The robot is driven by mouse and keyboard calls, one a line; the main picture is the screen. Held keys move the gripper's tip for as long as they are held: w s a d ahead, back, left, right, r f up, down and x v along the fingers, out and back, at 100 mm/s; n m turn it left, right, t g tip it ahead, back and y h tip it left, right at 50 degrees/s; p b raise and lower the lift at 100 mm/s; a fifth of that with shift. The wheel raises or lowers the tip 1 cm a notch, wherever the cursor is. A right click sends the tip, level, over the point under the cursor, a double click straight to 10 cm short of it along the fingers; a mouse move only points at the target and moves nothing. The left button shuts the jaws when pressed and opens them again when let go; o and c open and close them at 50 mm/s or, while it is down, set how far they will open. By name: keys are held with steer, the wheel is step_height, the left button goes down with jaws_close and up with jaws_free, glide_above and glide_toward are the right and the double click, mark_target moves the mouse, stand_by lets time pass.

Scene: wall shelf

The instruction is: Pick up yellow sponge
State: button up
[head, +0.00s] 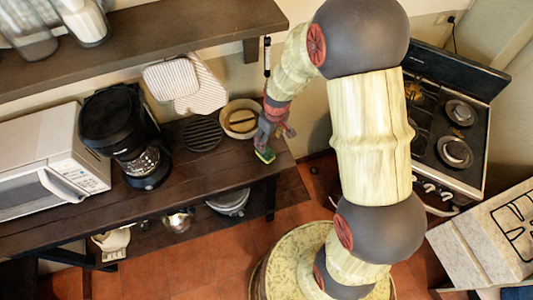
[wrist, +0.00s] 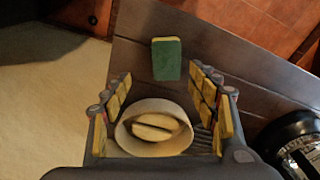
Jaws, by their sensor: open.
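The sponge (wrist: 166,60) lies on the dark wooden counter, showing a green face and a thin yellow edge. In the head view the sponge (head: 265,155) is near the counter's right end, just below my gripper (head: 274,132). In the wrist view my gripper (wrist: 160,80) is open with nothing held, its yellow-padded fingers spread left and right. The sponge is beyond the fingertips, roughly in line with the gap between them. No contact shows.
A round bowl (head: 238,120) with something tan inside stands close behind the gripper. A dark round rack (head: 202,134), a coffee maker (head: 124,135) and a white microwave (head: 50,165) are to the left. A wall shelf (head: 150,55) hangs above. A stove (head: 450,140) stands right.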

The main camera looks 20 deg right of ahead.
mark_target(266, 154)
steer(key=shift+w+a+f, duration=0.1)
steer(key=shift+a+f, duration=0.1)
steer(key=shift+f, duration=0.25)
steer(key=shift+a+f, duration=0.15)
steer(key=shift+f, duration=0.3)
steer(key=f, duration=0.4)
steer(key=f+b, duration=0.1)
steer(key=f, duration=0.1)
steer(key=shift+w+a, duration=0.1)
steer(key=shift+a, duration=0.25)
steer(key=shift+r, duration=0.15)
steer(key=c, duration=0.3)
steer(key=c, duration=0.4)
steer(key=shift+c, duration=0.6)
steer(key=shift+r, duration=0.1)
